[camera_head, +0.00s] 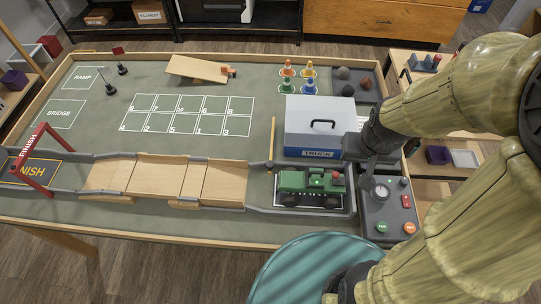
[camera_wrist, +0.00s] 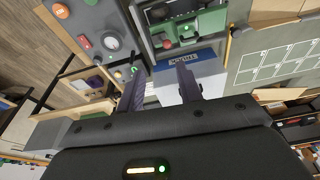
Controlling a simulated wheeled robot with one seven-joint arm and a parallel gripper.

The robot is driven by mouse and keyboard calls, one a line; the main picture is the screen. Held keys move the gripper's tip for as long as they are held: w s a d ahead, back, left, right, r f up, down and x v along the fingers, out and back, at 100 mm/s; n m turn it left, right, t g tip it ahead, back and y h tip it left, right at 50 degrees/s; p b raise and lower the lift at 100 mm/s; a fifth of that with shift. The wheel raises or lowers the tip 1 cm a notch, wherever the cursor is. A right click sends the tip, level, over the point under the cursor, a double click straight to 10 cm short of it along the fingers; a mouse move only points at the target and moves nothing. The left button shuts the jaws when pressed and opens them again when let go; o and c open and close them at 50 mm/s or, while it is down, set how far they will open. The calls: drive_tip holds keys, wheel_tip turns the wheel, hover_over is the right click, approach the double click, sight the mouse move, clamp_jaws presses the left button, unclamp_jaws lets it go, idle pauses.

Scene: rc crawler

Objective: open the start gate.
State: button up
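The start gate bar (camera_head: 272,140) is a thin yellow-orange bar on a dark pivot at the far left corner of the start bay. It points away from the lane, not across it; I cannot tell whether it stands upright or lies level. It also shows in the wrist view (camera_wrist: 228,46). The green crawler (camera_head: 310,182) sits in the start bay, also in the wrist view (camera_wrist: 190,28). My gripper (camera_wrist: 160,85) is open and looks empty, at the right side of the grey-lidded truck box (camera_head: 318,117), apart from the gate. The head view partly hides its fingers (camera_head: 355,146).
A control panel (camera_head: 388,205) with a dial and coloured buttons stands right of the bay. Wooden ramp pieces (camera_head: 160,178) lead left to the red finish arch (camera_head: 38,165). Small cones (camera_head: 288,68) stand behind the box. The mat's middle is mostly clear.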

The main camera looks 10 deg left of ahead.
drive_tip(key=m+g+b, duration=0.3)
drive_tip(key=m+b, duration=0.2)
drive_tip(key=m, duration=0.3)
hover_over(270, 164)
wheel_tip(270, 164, down, 5)
drive_tip(key=shift+r, duration=0.1)
drive_tip(key=shift+a, duration=0.1)
wheel_tip(270, 164, down, 18)
drive_tip(key=shift+r, duration=0.25)
